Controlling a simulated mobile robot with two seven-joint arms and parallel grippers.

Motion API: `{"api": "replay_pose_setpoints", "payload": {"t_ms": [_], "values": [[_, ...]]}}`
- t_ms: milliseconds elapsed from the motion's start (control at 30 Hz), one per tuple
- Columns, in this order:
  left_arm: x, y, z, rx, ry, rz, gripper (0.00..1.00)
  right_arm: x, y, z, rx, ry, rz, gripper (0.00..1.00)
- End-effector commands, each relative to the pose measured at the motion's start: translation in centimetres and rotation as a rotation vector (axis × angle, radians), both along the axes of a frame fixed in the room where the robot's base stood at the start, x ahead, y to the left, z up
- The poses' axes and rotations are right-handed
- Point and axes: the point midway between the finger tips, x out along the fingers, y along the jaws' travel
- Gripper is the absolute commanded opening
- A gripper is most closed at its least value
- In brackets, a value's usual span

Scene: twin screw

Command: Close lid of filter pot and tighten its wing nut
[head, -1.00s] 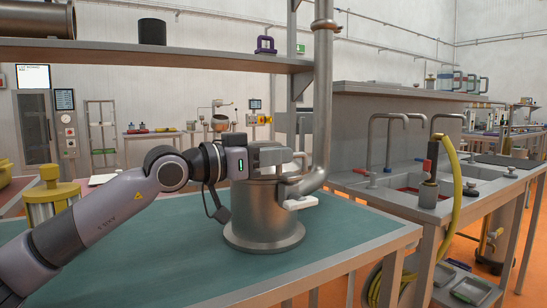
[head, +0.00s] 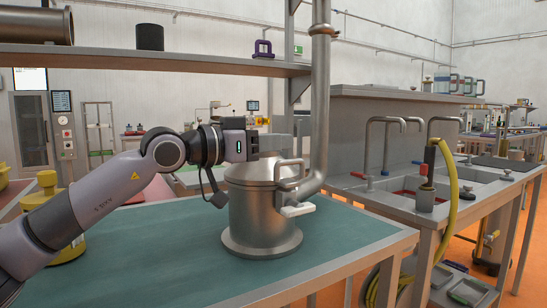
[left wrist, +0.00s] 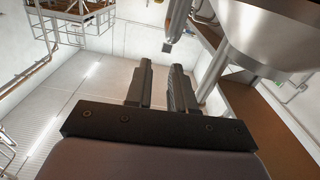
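The steel filter pot (head: 258,212) stands upright on the green-topped table. Its lid (head: 252,171) lies across the top and looks level; whether it is fully seated I cannot tell. A bent handle (head: 290,167) shows at the lid's right side. A pale winged piece, apparently the wing nut (head: 297,210), sticks out low on the pot's right side. My left gripper (head: 262,148) is just above the lid's far side. In the left wrist view its fingers (left wrist: 159,88) are apart with nothing between them. My right gripper is not in view.
A vertical steel pipe (head: 320,110) rises close behind the pot's right side. A shelf (head: 150,62) runs above the table. The table (head: 170,270) is clear in front of the pot.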

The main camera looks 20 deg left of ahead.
Motion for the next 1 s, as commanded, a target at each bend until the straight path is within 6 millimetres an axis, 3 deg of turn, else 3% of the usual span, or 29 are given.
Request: {"api": "replay_pose_setpoints", "payload": {"t_ms": [33,200,633,1000], "values": [[0.0,0.0,1.9,0.001,-0.006,0.002,0.23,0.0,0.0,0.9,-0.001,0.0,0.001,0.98],[0.0,0.0,5.4,0.001,-0.002,0.001,0.23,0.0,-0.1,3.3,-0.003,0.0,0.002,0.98],[0.0,0.0,11.2,0.001,0.002,0.0,0.23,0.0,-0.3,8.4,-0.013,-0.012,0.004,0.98],[0.0,-0.1,14.8,0.001,0.004,-0.002,0.23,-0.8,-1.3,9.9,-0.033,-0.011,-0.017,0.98]]}}
